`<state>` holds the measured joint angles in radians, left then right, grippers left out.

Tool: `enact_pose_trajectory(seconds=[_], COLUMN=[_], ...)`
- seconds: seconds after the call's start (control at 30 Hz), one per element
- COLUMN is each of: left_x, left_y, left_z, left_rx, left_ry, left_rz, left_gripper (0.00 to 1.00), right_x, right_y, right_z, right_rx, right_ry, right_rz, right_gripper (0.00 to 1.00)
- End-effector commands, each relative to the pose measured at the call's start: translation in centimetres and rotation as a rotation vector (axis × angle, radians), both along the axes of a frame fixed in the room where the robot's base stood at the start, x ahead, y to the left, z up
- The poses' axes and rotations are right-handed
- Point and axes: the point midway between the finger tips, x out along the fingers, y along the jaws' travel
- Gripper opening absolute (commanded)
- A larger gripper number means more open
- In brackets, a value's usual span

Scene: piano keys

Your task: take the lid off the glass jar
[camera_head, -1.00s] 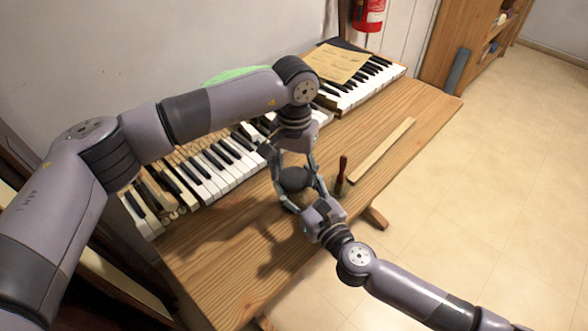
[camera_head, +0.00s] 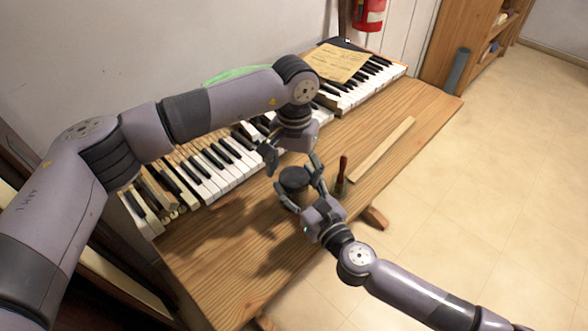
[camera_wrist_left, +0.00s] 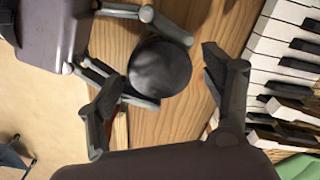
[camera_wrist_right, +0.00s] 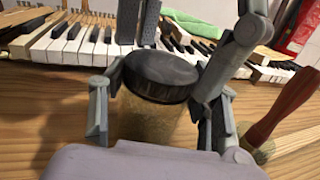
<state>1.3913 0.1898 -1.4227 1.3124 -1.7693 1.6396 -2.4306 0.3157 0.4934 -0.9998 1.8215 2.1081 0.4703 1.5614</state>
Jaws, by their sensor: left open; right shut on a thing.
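The glass jar (camera_wrist_right: 150,122) stands on the wooden table with its round dark lid (camera_wrist_right: 160,76) on top. The lid also shows in the head view (camera_head: 294,178) and the left wrist view (camera_wrist_left: 160,68). My right gripper (camera_head: 298,184) reaches in from the front, shut on the jar, with a finger on each side. My left gripper (camera_wrist_left: 162,78) is open above the jar, pointing down. Its fingers are spread on either side of the lid in the left wrist view, with a gap to the lid. The jar's contents look brownish.
A brush with a red handle (camera_head: 342,168) stands just right of the jar. A wooden strip (camera_head: 382,150) lies further right. Piano keys (camera_head: 215,165) run along the back of the table (camera_head: 235,270). The table's front left is clear.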

Motion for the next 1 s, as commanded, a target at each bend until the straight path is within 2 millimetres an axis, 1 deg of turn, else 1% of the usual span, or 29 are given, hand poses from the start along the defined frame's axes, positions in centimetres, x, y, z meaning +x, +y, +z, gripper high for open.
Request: enact_pose_trajectory(seconds=[0.13,0.3,0.4,0.6,0.63,0.9,1.0], left_x=[0.0,0.1,0.0,0.0,0.0,0.0,0.0], left_y=[-0.1,-0.1,-0.1,-0.1,-0.1,-0.1,-0.1], left_z=[1.1,3.4,4.3,4.5,4.5,4.5,4.5], left_rx=[-0.002,-0.002,-0.002,-0.001,-0.001,-0.001,-0.001], left_ry=[-0.002,-0.004,-0.001,0.0,0.0,0.0,0.0], left_rz=[-0.002,-0.001,-0.001,-0.001,-0.001,-0.001,-0.001], left_gripper=[0.75,0.75,0.75,0.75,0.75,0.75,0.75], right_x=[-0.1,-0.1,-0.1,-0.1,-0.1,0.0,0.0], right_y=[0.1,0.1,0.0,0.1,0.1,0.0,0.0], right_z=[-0.1,-0.2,-0.2,-0.2,-0.2,-0.1,-0.1], right_rx=[0.0,0.0,0.0,0.0,0.0,0.0,0.0], right_ry=[0.004,0.004,0.004,0.004,0.004,0.001,0.001], right_rz=[0.002,0.002,0.002,0.002,0.002,0.001,0.001], right_gripper=[0.0,0.0,0.0,0.0,0.57,0.75,0.8])
